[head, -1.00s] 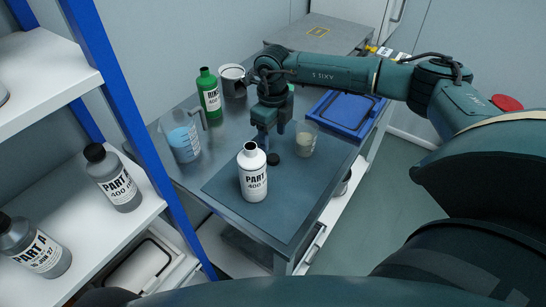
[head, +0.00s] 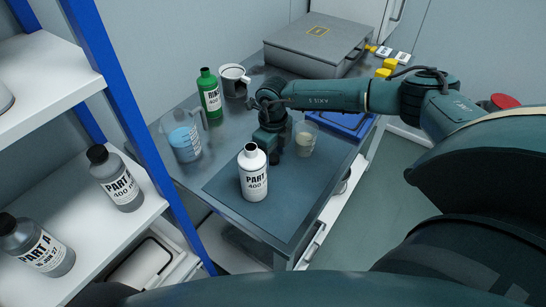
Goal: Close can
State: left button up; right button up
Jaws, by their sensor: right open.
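The white can (head: 254,178), labelled PART and 400, stands upright on the dark mat (head: 230,190). Its neck looks uncapped. My right gripper (head: 273,157) is open and points down, just behind and to the right of the can, low over the mat. The black cap is not clearly visible now; the gripper's fingers cover the spot where it lay. I cannot tell whether the fingers touch the cap. My left gripper is not in view.
A beaker (head: 305,140) stands close right of the gripper. A blue tray (head: 350,123) lies right, partly behind my arm. The mat's front is clear.

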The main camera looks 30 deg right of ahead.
aim_at(273, 157)
jog(key=c, duration=1.1)
jog(key=shift+o, duration=0.2)
jog(key=shift+r, duration=0.1)
notch_tip(273, 157, up, 10)
jog(key=shift+b, duration=0.45)
